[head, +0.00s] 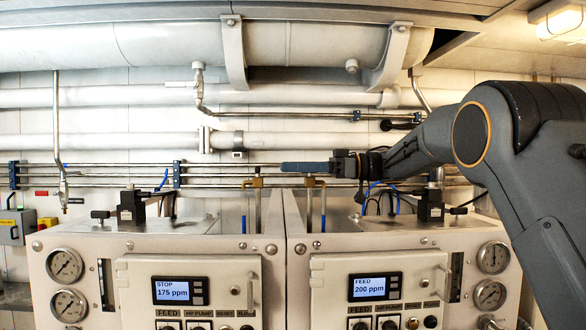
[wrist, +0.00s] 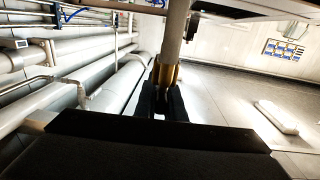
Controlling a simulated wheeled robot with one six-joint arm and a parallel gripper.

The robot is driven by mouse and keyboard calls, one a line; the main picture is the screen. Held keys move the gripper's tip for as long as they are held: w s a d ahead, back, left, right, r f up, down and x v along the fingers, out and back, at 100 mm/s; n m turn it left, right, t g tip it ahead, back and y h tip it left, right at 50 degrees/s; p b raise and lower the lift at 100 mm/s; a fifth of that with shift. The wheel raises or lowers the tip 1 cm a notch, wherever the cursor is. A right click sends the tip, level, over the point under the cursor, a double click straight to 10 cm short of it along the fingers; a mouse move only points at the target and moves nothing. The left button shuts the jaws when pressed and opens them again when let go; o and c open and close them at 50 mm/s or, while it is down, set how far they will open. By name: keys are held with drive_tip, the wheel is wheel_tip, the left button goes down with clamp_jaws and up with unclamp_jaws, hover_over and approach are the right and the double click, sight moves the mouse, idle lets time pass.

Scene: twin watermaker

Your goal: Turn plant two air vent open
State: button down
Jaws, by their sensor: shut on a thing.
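A brass air vent valve (head: 312,183) stands on a thin pipe at the left end of the right-hand unit (head: 400,254). My gripper (head: 340,165) reaches in from the right at the height of the valve's top. A blue-grey bar (head: 303,167) extends left across the valve top; I cannot tell whether it is a handle or a finger. In the wrist view my gripper (wrist: 165,92) is shut on a brass-coloured part (wrist: 167,73) at the end of a pipe (wrist: 176,38). The vent's own turn position is unclear.
A similar brass valve (head: 257,183) stands close by on the left-hand unit (head: 200,256). Thin horizontal pipes (head: 110,165) run behind both. A large white pipe (head: 300,45) hangs above. Black fittings (head: 130,208) stand on the unit tops.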

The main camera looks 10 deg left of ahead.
drive_tip(key=shift+s+d+r+n+g, duration=0.1)
drive_tip(key=shift+n+g, duration=0.4)
drive_tip(key=shift+g, duration=0.1)
drive_tip(key=c, duration=1.8)
unclamp_jaws()
drive_tip(key=shift+d, duration=0.1)
drive_tip(key=shift+c, duration=0.2)
drive_tip(key=v, duration=0.7)
drive_tip(key=shift+d, duration=0.3)
